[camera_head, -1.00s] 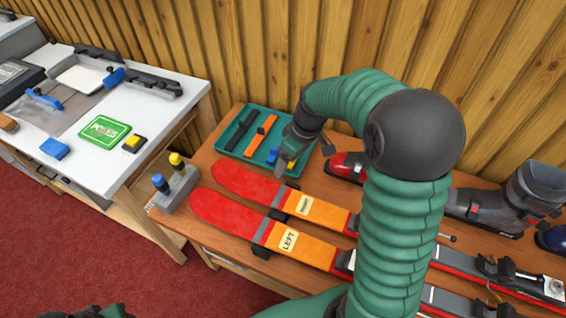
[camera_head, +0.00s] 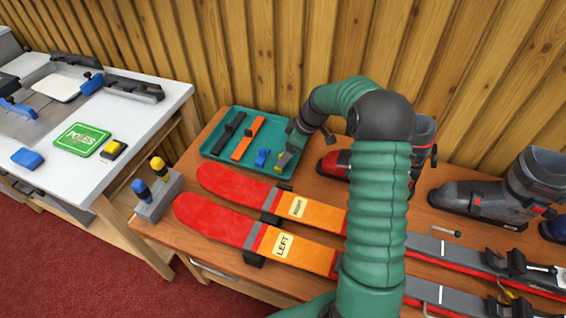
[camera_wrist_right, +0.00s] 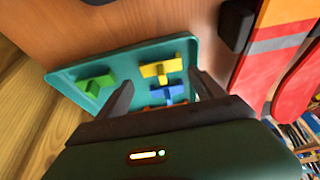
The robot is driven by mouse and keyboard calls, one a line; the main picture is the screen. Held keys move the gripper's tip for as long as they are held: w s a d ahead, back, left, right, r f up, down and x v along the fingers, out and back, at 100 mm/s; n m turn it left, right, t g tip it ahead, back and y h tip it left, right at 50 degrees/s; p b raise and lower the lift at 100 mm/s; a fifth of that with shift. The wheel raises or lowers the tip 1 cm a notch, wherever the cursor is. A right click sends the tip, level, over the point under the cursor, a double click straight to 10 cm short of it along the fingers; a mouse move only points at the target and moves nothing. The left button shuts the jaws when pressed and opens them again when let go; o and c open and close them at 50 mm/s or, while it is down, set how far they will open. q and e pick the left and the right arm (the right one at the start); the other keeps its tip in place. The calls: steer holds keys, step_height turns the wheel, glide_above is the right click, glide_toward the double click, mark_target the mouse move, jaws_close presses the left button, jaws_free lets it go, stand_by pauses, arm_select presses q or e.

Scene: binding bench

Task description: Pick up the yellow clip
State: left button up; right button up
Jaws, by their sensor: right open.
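The yellow clip (camera_wrist_right: 160,68) lies in the teal tray (camera_wrist_right: 190,45), beside a blue clip (camera_wrist_right: 170,94) and a green clip (camera_wrist_right: 95,82). My right gripper (camera_wrist_right: 162,80) is open over the tray, and in the right wrist view the yellow clip appears between and just beyond its fingertips. I cannot tell whether they touch it. In the head view, my right gripper (camera_head: 284,160) is at the tray's right end, right of the blue clip (camera_head: 262,157), and largely hides the yellow clip. My left gripper is not in view.
A black strap (camera_head: 229,132) and an orange strap (camera_head: 248,138) lie in the tray's left part. Two red-orange skis (camera_head: 215,218) lie in front of it. A holder (camera_head: 160,197) with blue and yellow handled tools stands left. Ski boots (camera_head: 482,200) stand right, near the wooden wall.

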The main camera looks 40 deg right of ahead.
steer(key=x, duration=0.4)
steer(key=shift+w+a+r, duration=0.2)
steer(key=shift+a, duration=0.15)
steer(key=shift+s+d, duration=0.15)
steer(key=shift+d, duration=0.05)
steer(key=c, duration=0.4)
steer(key=shift+a, duration=0.1)
steer(key=c, duration=0.7)
